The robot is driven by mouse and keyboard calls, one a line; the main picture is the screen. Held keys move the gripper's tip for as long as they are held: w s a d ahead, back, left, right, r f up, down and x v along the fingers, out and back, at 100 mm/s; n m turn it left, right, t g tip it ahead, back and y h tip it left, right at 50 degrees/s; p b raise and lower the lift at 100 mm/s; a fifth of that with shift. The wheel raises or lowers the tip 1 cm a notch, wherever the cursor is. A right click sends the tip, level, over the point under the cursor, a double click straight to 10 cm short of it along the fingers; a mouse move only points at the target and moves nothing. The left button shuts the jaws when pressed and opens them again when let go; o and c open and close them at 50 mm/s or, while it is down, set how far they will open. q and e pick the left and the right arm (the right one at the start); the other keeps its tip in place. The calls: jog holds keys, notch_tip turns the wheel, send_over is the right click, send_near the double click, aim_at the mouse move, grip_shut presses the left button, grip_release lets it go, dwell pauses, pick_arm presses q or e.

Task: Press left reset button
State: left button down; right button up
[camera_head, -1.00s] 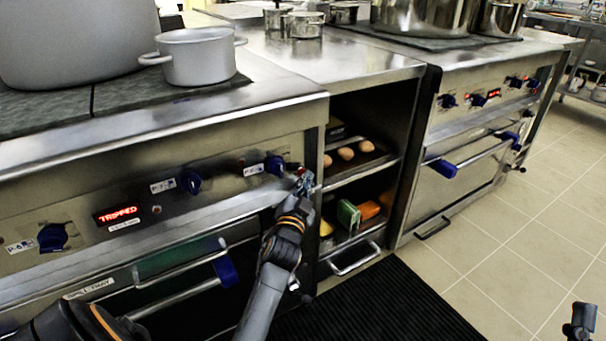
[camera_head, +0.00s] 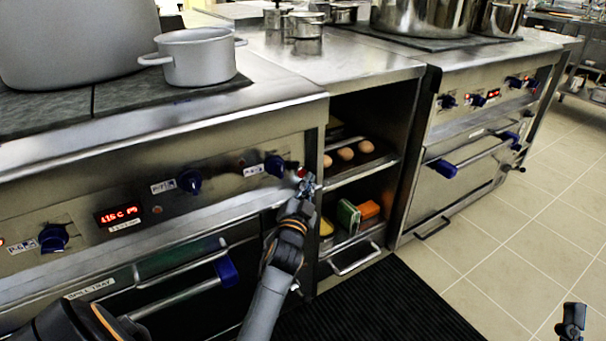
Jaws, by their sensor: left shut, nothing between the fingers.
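The left stove's control panel (camera_head: 215,200) has blue knobs (camera_head: 190,181) and a red display (camera_head: 120,214) that shows what looks like a temperature with a C; its digits are blurred. A small red button (camera_head: 302,171) sits at the panel's right end, right of the last knob. My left gripper (camera_head: 308,184) is shut and empty, its tips just below and right of the red button. I cannot tell whether they touch it. My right gripper (camera_head: 572,322) shows small at the bottom right corner, and its fingers are not clear.
An open shelf cabinet (camera_head: 340,180) with eggs (camera_head: 346,153) and colored boxes stands right of the panel. An oven handle with a blue end (camera_head: 226,270) juts out below. A second stove (camera_head: 480,130) stands further right. A black mat (camera_head: 385,305) lies on the floor.

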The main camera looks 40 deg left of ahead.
pick_arm(q)
jog(key=shift+s+d, duration=0.1)
jog(key=shift+d, duration=0.05)
pick_arm(e)
jog(key=shift+w+f, duration=0.15)
jog(key=shift+f, duration=0.05)
pick_arm(q)
jog(key=shift+d, duration=0.1)
jog(key=shift+s+d, duration=0.15)
jog(key=shift+d, duration=0.2)
jog(key=shift+s+d, duration=0.25)
jog(key=shift+d, duration=0.35)
jog(key=shift+s+d, duration=0.3)
jog(key=shift+d, duration=0.35)
jog(key=shift+s+d, duration=0.25)
jog(key=shift+d, duration=0.35)
pick_arm(e)
jog(key=shift+w+f+g, duration=0.15)
jog(key=shift+f+g, duration=0.15)
jog(key=shift+r, duration=0.1)
